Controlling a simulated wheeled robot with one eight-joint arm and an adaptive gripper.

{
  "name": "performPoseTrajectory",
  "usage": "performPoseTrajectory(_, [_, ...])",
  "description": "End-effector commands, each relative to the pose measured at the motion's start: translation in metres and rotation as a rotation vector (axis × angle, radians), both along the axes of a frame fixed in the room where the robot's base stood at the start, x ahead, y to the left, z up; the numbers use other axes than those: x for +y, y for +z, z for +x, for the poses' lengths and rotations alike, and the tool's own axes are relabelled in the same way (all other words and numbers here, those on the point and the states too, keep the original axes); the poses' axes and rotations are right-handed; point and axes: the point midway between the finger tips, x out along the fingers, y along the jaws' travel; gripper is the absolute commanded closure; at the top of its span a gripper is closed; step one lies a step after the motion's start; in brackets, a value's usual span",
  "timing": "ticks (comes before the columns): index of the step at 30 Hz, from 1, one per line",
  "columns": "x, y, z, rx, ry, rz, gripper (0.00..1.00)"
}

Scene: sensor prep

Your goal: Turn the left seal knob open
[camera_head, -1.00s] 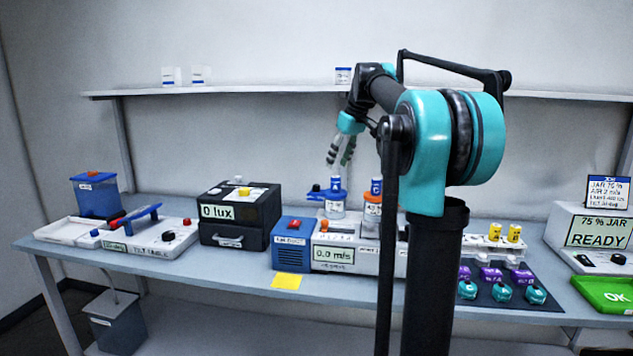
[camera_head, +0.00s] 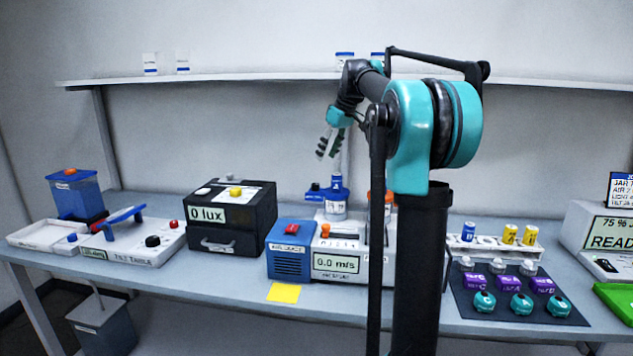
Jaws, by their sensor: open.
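A clear jar with a blue cap and label (camera_head: 335,205) stands upright on the white station (camera_head: 338,262) that reads 0.0 m/s. A blue fitting (camera_head: 313,192) sticks out at the left of this cap. An orange-topped jar (camera_head: 389,200) to its right is mostly hidden behind my arm. I cannot tell for certain which part is the left seal knob. My gripper (camera_head: 323,152) hangs above the blue-capped jar, slightly to its left in the picture, fingers pointing down. It is open, empty and apart from the jar.
A blue box (camera_head: 288,262) and a black 0 lux box (camera_head: 232,217) stand left of the station. A tilt table (camera_head: 133,247) is farther left. At right are a rack (camera_head: 490,250) and a dark mat (camera_head: 480,310) with several teal knobs. A shelf (camera_head: 250,79) runs above.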

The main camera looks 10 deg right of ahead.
Motion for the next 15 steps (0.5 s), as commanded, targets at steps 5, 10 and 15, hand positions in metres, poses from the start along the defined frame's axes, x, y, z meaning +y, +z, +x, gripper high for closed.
performPoseTrajectory(5, [0.011, -0.034, 0.010, 0.000, 0.001, 0.000, 0.54])
performPoseTrajectory(10, [0.019, -0.065, 0.019, 0.001, 0.001, 0.000, 0.54])
performPoseTrajectory(15, [0.026, -0.090, 0.027, 0.001, 0.000, 0.000, 0.54])
